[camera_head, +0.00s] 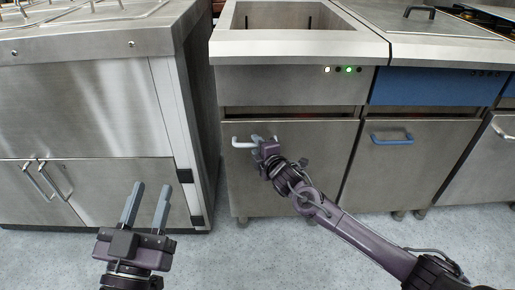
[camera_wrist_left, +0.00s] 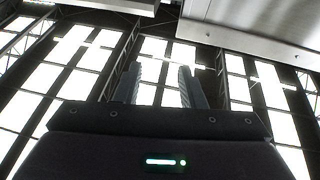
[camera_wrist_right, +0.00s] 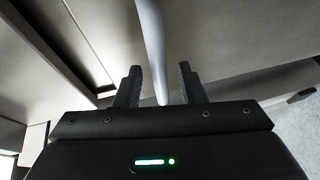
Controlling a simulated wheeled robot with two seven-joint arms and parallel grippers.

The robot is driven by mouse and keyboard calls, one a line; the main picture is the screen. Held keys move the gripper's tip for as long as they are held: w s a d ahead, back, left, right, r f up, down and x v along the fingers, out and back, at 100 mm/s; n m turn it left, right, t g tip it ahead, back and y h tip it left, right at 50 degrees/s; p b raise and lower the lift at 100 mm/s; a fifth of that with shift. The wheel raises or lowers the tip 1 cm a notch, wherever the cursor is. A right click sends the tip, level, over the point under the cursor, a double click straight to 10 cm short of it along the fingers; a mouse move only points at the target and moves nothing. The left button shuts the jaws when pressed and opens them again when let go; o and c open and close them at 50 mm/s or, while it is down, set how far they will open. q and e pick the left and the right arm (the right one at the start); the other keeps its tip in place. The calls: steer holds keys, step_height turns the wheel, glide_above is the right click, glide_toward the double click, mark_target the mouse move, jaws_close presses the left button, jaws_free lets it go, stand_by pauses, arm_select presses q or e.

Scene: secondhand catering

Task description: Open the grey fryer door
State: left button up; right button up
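The grey fryer door (camera_head: 290,185) is closed flat in the cabinet front under the open fryer basin in the head view. Its light grey bar handle (camera_head: 240,144) is near its top left, partly hidden by my right gripper (camera_head: 264,139). In the right wrist view the handle (camera_wrist_right: 152,45) runs down between the fingertips of my right gripper (camera_wrist_right: 158,85). The fingers look spread, with gaps beside the bar. My left gripper (camera_head: 151,188) is open and empty, low in front of the left cabinet; its spread fingers also show in the left wrist view (camera_wrist_left: 160,85).
A steel cabinet (camera_head: 85,110) with two bar handles stands at the left, past a narrow gap. To the right is a unit with a blue panel (camera_head: 435,88) and a blue door handle (camera_head: 392,138). The speckled floor (camera_head: 265,265) in front is clear.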

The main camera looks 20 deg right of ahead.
jaws_close()
steer(key=shift+s, duration=0.1)
stand_by(0.4)
